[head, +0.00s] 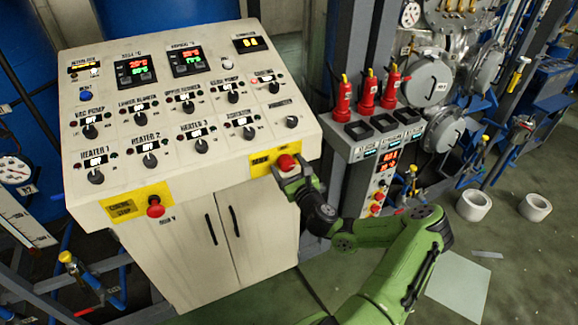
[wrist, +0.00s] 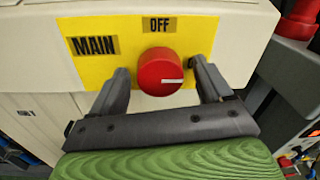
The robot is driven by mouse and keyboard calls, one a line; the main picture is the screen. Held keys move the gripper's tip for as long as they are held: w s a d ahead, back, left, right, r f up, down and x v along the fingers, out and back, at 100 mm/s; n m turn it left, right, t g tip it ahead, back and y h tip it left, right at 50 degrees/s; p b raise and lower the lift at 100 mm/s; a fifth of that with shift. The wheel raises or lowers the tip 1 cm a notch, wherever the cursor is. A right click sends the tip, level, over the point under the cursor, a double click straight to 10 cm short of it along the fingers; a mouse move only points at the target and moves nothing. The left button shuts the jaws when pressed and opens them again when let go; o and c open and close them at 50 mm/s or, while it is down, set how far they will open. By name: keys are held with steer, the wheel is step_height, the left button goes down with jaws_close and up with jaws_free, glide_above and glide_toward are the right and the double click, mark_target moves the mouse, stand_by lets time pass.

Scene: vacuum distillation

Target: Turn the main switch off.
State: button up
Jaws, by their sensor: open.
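The main switch (wrist: 160,72) is a round red knob on a yellow plate (wrist: 110,30) marked MAIN, with an OFF label (wrist: 159,25) above it. Its white pointer line points to the right, not up at OFF. In the head view the red knob (head: 286,163) sits at the right end of the console's front edge. My gripper (wrist: 163,88) is open, with one finger to the left of the knob and one to the right. Gaps show between both fingers and the knob. In the head view my gripper (head: 291,180) is right at the knob.
The cream console (head: 225,140) carries several black knobs and displays on its sloped top. A red emergency button (head: 155,207) is on its front left. A rack with red-capped devices (head: 368,95) stands close to the right. Two white rolls (head: 473,205) lie on the green floor.

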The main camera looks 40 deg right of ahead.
steer(key=c, duration=1)
steer(key=shift+c, duration=0.2)
steer(key=shift+f+n+b, duration=0.1)
steer(key=shift+n+b, duration=0.2)
steer(key=shift+n, duration=0.1)
steer(key=n+b, duration=0.3)
steer(key=shift+f+n, duration=0.1)
steer(key=shift+n, duration=0.2)
steer(key=n+b, duration=0.4)
steer(key=shift+n, duration=0.4)
steer(key=n+b, duration=0.4)
steer(key=shift+n+t+b, duration=0.3)
steer(key=n+b, duration=0.4)
steer(key=shift+n+y, duration=0.3)
steer(key=shift+y, duration=0.1)
steer(key=shift+d+b, duration=0.1)
steer(key=shift+b, duration=0.25)
